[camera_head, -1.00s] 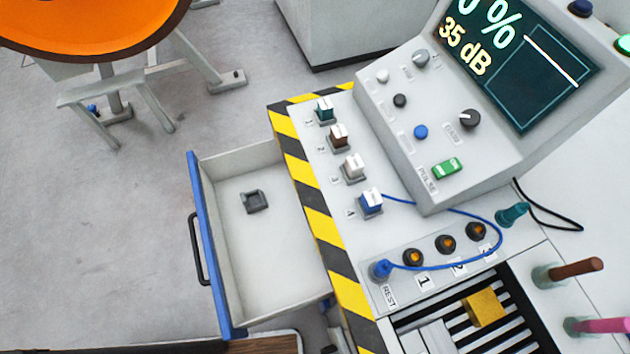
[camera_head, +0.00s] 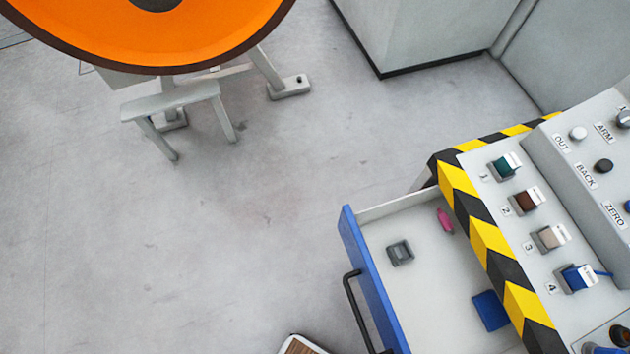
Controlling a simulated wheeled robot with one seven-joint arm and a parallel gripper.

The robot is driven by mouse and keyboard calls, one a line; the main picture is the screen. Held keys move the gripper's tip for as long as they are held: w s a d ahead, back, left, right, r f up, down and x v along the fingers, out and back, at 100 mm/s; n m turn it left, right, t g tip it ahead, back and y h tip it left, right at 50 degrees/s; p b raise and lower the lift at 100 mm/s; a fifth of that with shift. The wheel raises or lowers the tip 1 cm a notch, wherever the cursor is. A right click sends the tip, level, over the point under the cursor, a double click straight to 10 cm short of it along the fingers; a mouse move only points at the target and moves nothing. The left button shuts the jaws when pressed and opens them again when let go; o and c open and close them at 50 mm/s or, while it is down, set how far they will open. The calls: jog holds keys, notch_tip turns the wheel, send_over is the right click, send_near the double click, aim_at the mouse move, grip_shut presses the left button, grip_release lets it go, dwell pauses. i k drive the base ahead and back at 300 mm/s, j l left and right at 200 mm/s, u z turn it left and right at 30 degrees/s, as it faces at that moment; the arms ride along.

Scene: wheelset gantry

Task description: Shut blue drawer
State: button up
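The blue drawer (camera_head: 370,279) stands pulled out from the left side of the console, in the lower right of the head view. It has a blue front panel, a black bar handle (camera_head: 356,309) and pale inner walls. Inside lie a small dark grey block (camera_head: 400,253), a pink piece (camera_head: 445,221) and a blue square piece (camera_head: 490,310). The lower end of the drawer is cut off by the picture's edge. My gripper is not in view.
The console edge has yellow-black stripes (camera_head: 489,237). Several coloured connectors, including a blue one (camera_head: 577,277), sit on top. An orange wheel (camera_head: 200,35) on a grey stand is at upper left. A grey cabinet (camera_head: 420,30) stands behind.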

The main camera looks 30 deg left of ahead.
aim_at(423, 304)
jog(key=k+j+u, duration=0.1)
jog(key=k, duration=0.3)
jog(key=k+j, duration=0.35)
jog(key=k+u, duration=0.05)
